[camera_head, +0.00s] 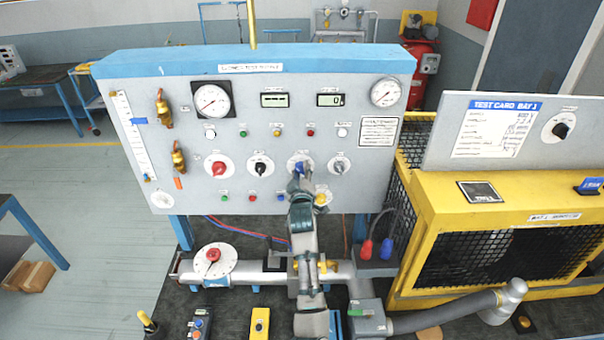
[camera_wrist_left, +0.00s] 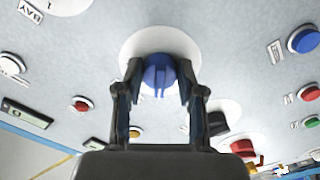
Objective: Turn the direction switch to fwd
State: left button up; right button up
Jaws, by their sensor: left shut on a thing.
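A grey upright panel (camera_head: 190,140) carries a row of rotary knobs on round white plates. My left gripper (camera_head: 299,178) reaches up to the blue knob (camera_head: 298,166) in that row. In the left wrist view the fingers (camera_wrist_left: 159,82) are on both sides of the blue knob (camera_wrist_left: 158,76) and closed on it. The knob's ridge points down in that view. The labels around it are too small to read, so I cannot tell which position it is at. My right gripper is not in view.
A red knob (camera_head: 219,168), a black knob (camera_head: 260,168) and a grey knob (camera_head: 338,167) flank the blue one. Small buttons and gauges surround them. Below are a pipe with a red-handled dial (camera_head: 213,256) and a yellow cage (camera_head: 480,200) to the right.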

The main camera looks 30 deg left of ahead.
pick_arm(q)
jog(key=shift+f, duration=0.1)
jog(key=o, duration=1)
jog(key=shift+o, duration=0.7)
